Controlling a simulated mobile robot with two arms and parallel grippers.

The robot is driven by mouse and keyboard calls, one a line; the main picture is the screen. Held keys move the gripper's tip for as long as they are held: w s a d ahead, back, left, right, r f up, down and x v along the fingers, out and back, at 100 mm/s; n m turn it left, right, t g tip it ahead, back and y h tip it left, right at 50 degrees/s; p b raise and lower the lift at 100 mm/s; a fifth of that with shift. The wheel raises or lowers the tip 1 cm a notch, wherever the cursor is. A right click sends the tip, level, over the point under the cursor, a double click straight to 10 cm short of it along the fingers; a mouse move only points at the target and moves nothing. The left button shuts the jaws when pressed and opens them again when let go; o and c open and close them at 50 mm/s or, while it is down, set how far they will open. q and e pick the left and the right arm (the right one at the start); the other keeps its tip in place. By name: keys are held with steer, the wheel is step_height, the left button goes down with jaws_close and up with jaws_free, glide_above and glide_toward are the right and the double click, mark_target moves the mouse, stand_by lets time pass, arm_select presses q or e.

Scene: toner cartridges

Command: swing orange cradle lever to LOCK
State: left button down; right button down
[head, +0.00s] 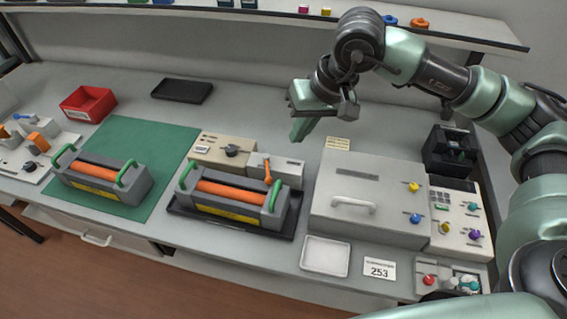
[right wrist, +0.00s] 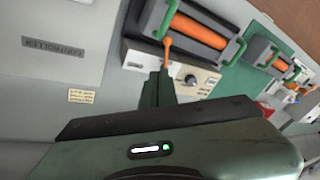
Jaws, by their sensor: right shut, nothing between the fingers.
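The orange cradle lever (head: 267,172) stands on a small light-grey block (head: 287,168) behind the right-hand toner cartridge (head: 232,196). That cartridge has an orange roller and green handles and sits in a dark cradle tray (head: 288,222). The lever's arm points roughly toward the back of the bench; no LOCK marking is readable. My right gripper (head: 299,133) is shut and empty, above the bench behind and right of the lever. In the right wrist view the lever (right wrist: 167,48) appears just beyond the shut fingertips (right wrist: 158,78); contact is not visible. My left gripper is not in view.
A second cartridge (head: 104,181) lies on a green mat (head: 150,148). A beige box with a black knob (head: 232,150) adjoins the lever block. A grey case with a handle (head: 365,195) stands to the right. A shelf (head: 440,32) runs above the back.

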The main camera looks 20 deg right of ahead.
steer(key=n, duration=0.2)
steer(key=p, duration=0.3)
glide_toward(267, 170)
step_height(267, 170, down, 2)
steer(key=f, duration=0.1)
steer(key=f+p, duration=0.1)
steer(key=a+f, duration=0.1)
steer(key=shift+s, duration=0.4)
steer(key=shift+a+f+p, duration=0.15)
steer(key=shift+f+p, duration=0.15)
steer(key=shift+f, duration=0.05)
